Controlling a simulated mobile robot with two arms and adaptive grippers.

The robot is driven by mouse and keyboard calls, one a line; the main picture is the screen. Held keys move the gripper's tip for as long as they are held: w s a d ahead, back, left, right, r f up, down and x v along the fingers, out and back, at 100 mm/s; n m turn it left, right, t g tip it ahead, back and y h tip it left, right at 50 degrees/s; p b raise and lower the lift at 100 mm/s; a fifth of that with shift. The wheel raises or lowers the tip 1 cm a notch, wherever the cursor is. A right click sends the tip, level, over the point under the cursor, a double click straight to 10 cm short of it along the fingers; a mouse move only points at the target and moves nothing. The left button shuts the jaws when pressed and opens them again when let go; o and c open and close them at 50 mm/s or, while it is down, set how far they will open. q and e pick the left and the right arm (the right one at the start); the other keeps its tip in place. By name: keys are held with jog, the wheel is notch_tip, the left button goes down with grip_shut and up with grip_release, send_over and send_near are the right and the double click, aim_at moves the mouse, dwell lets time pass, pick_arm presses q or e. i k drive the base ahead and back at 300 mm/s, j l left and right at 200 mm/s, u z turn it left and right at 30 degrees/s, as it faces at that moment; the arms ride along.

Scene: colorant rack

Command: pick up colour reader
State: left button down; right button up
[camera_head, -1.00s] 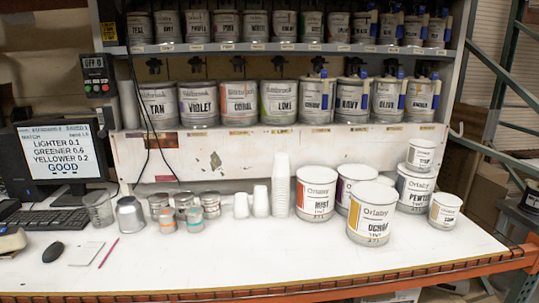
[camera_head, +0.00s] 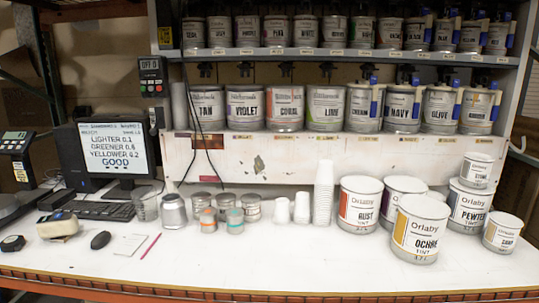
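A cream hand-held device with a dark top, which looks like the colour reader (camera_head: 57,227), lies on the white bench at the left. It sits in front of the keyboard and to the left of the black mouse. Nothing touches it from above. Neither of my grippers shows in the head view.
A black mouse (camera_head: 101,240), a small dark round object (camera_head: 12,243), a white pad (camera_head: 131,244) and a red pencil (camera_head: 151,245) lie nearby. The keyboard (camera_head: 94,210) and monitor (camera_head: 105,152) stand behind. Cans and cups fill the middle and right. The bench front is clear.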

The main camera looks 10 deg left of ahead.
aim_at(46, 227)
jog(key=j+u, duration=0.1)
jog(key=u, duration=1.5)
